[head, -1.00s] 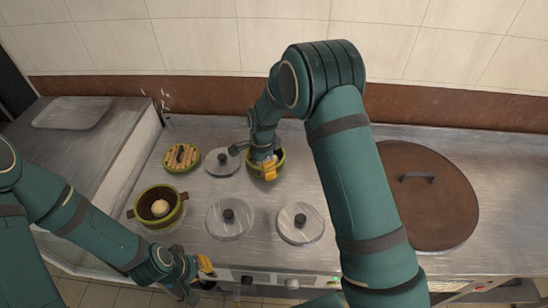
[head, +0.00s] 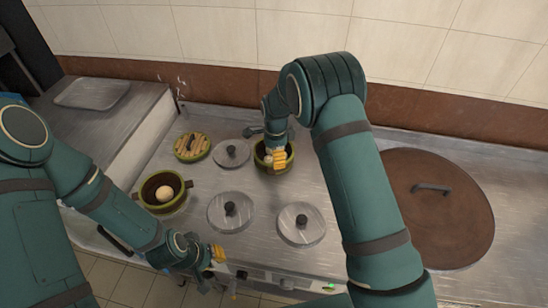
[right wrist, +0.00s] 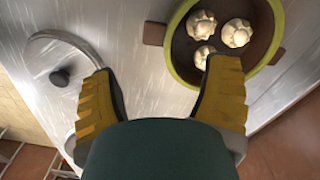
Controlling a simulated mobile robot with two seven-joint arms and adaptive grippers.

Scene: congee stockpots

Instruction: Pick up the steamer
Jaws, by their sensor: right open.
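A green-rimmed round pot (head: 262,162) with brown handles stands at the back of the counter; it also shows in the right wrist view (right wrist: 172,60) with several white buns (right wrist: 236,33) in it. A similar green pot (head: 150,204) with one bun (head: 164,193) stands at the left. I cannot tell which is the steamer. My right gripper (head: 279,157) is open at the back pot; in the right wrist view (right wrist: 163,85) one finger overlaps its rim and the other lies by a lid. My left gripper (head: 220,262) is low at the counter's front edge, away from both pots; its jaws are unclear.
Metal lids with black knobs (head: 231,212), (head: 301,226), (head: 231,154) lie on the counter around the pots. A large brown lid (head: 425,215) covers the right side. A tray (head: 92,93) lies at the far left.

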